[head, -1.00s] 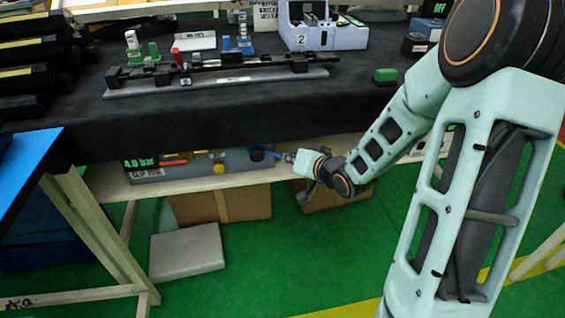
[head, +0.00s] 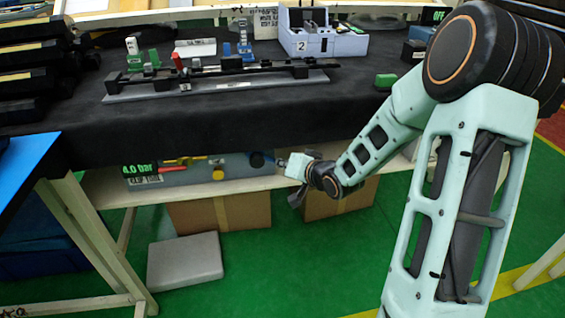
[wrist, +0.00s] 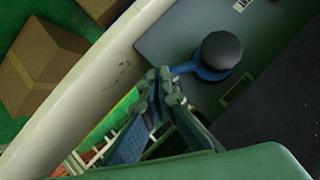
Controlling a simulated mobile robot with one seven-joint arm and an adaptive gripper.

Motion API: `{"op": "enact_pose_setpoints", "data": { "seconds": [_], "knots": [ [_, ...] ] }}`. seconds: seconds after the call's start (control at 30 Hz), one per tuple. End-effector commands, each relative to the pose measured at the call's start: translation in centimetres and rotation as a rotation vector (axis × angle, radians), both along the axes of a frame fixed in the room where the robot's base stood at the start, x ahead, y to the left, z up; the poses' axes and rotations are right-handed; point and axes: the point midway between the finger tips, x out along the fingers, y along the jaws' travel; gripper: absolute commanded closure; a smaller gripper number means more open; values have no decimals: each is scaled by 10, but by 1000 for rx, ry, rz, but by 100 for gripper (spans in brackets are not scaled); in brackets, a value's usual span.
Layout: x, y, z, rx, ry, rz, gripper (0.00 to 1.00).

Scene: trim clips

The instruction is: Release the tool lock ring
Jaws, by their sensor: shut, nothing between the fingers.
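A grey box (head: 200,173) with a "4.0 bar" readout and a clip tool label sits on the shelf under the bench. At its right end a blue ring or lever with a dark knob (head: 257,160) faces my gripper (head: 279,163). In the wrist view a round black knob (wrist: 221,49) stands on the blue ring (wrist: 206,70), whose arm reaches left toward my gripper (wrist: 164,80). My gripper's fingers are closed together, with their tips at or very near the end of that arm. Whether they touch it I cannot tell.
The pale shelf edge (head: 110,194) runs close beside the gripper, and the dark bench top (head: 230,112) lies above. Cardboard boxes (head: 220,212) stand beneath the shelf. A grey slab (head: 184,262) lies on the green floor. The floor in front is clear.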

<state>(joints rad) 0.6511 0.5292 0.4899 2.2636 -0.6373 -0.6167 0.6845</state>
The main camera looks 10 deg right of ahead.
Motion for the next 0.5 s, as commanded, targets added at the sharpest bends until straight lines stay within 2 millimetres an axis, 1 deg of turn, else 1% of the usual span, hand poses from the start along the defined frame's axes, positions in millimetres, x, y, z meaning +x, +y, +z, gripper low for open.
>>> {"op": "enact_pose_setpoints", "data": {
  "seconds": [0.5],
  "knots": [
    [0, 0, -5, 76, 1, -1, 100]
  ]
}}
